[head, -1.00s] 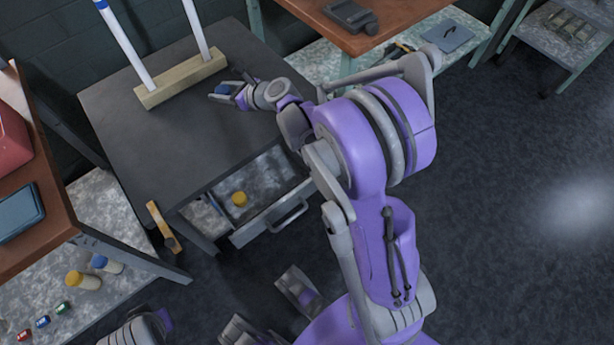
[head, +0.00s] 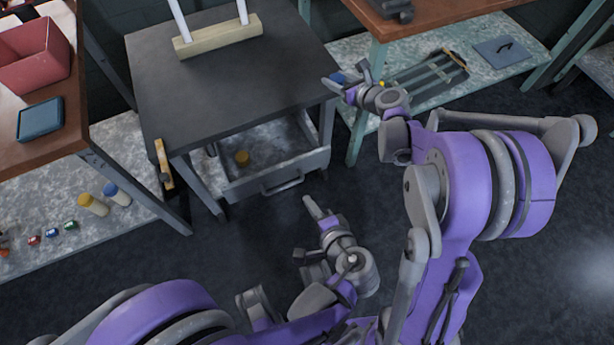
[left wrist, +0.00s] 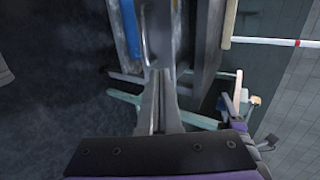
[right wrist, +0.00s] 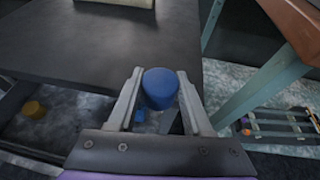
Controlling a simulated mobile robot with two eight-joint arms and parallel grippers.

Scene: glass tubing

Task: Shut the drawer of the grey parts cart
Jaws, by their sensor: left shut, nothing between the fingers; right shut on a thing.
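The grey parts cart (head: 215,85) stands at upper centre-left in the head view. Its drawer (head: 275,178) is pulled out, with a bar handle on the front. My right gripper (head: 335,83) is shut on a blue-capped item (right wrist: 160,88), held in the air to the right of the cart top. The item's lower part is mostly hidden.
A wooden block with white upright tubes (head: 218,36) stands on the cart top. A brown-topped bench (head: 45,140) is at left, another (head: 430,15) at upper right. A dark rack (head: 425,75) lies on the right bench's lower shelf. The floor before the drawer is clear.

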